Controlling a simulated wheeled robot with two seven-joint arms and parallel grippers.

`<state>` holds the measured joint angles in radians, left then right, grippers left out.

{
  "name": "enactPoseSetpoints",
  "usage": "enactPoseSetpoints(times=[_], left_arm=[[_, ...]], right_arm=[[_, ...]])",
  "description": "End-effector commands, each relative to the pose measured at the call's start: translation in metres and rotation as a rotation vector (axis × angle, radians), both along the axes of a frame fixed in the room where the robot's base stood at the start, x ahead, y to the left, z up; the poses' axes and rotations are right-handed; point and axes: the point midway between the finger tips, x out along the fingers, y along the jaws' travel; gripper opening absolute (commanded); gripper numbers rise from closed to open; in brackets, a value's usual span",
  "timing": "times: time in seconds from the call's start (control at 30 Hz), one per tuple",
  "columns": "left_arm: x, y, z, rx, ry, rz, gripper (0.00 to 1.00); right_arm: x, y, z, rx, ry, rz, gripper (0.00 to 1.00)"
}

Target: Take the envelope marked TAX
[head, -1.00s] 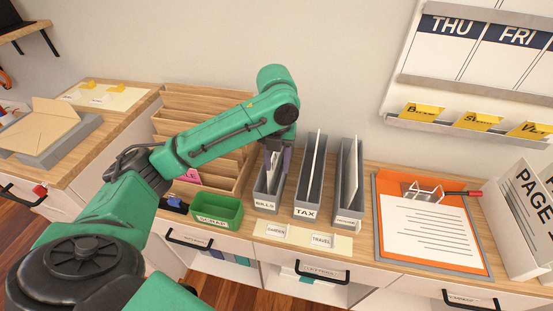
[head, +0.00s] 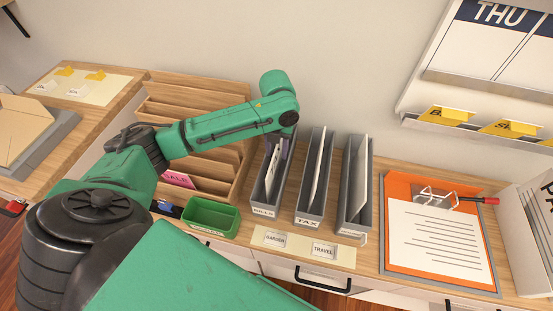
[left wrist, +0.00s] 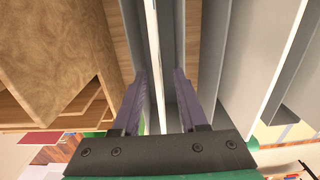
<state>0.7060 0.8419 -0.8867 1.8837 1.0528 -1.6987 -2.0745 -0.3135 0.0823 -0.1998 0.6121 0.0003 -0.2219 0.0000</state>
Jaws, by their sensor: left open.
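The holder labelled TAX (head: 304,222) is the middle of three narrow grey upright holders, with a white envelope (head: 320,165) standing in it. Left of it is the BILLS holder (head: 262,211). My left gripper (head: 277,150) is open, pointing down at the BILLS holder, not the TAX one. In the left wrist view, its two purple fingers (left wrist: 158,88) stand on either side of a thin white envelope edge (left wrist: 154,45) in a grey holder. Whether they touch it I cannot tell. My right gripper is not in view.
A third grey holder (head: 355,190) with a white envelope stands right of TAX. A wooden sorter (head: 190,105) and a green tray (head: 211,217) are on the left. An orange clipboard (head: 397,252) lies on the right. A card with GARDEN and TRAVEL labels (head: 302,257) lies in front.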

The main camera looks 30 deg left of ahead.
Motion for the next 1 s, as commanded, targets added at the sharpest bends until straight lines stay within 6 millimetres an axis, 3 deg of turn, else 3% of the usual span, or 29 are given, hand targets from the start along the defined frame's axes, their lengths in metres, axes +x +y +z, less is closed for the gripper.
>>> enactPoseSetpoints(times=[0.17, 0.3, 0.5, 0.63, 1.0], left_arm=[[0.000, 0.002, -0.027, 0.001, 0.007, 0.001, 0.42], [0.001, 0.002, -0.050, 0.002, 0.001, 0.000, 0.42], [0.001, 0.002, -0.053, 0.001, -0.002, -0.001, 0.42], [0.001, 0.002, -0.053, 0.001, -0.002, -0.001, 0.00], [0.001, 0.002, -0.052, 0.001, -0.002, 0.000, 0.00]], right_arm=[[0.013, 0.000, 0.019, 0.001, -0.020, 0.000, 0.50], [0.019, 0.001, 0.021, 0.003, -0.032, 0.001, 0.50], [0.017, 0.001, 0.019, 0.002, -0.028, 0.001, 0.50], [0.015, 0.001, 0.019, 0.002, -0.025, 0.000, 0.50], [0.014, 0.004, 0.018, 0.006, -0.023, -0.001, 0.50]])
